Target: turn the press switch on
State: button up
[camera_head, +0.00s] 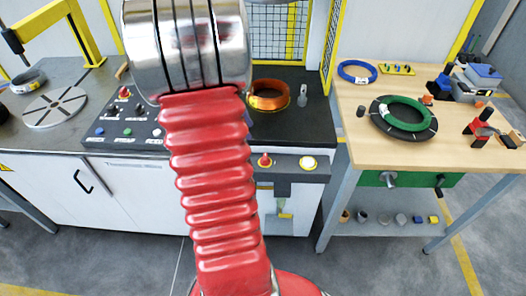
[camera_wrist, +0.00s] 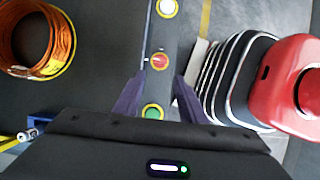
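A red knob on a yellow ring (camera_wrist: 159,61), which looks like the press switch, sits on a dark front panel (camera_wrist: 140,35). In the head view the red knob (camera_head: 265,160) is on the front edge of the black-topped station. My gripper (camera_wrist: 159,80) is open, with its two purple-grey fingers apart and nothing held. In the wrist view the knob lies just beyond and between the fingertips; I cannot tell whether they touch it. A green button (camera_wrist: 151,112) shows between the fingers. A white button (camera_wrist: 166,8) is on the knob's other side.
A copper coil (camera_head: 268,95) lies on the black top behind the panel. A sloped control box (camera_head: 125,130) stands left. A wooden table (camera_head: 355,140) at right bears a green coil (camera_head: 404,112) and a blue coil (camera_head: 357,71). A yellow-framed mesh guard (camera_head: 280,35) stands behind.

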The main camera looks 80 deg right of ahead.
aim_at(264, 156)
jog(key=x, duration=1.3)
jog(key=shift+s+f, duration=0.2)
jog(key=shift+f, duration=0.05)
jog(key=shift+c, duration=0.2)
jog(key=c, duration=0.8)
jog(key=shift+o, duration=0.3)
jog(key=shift+w+d, duration=0.15)
jog(key=shift+d, duration=0.1)
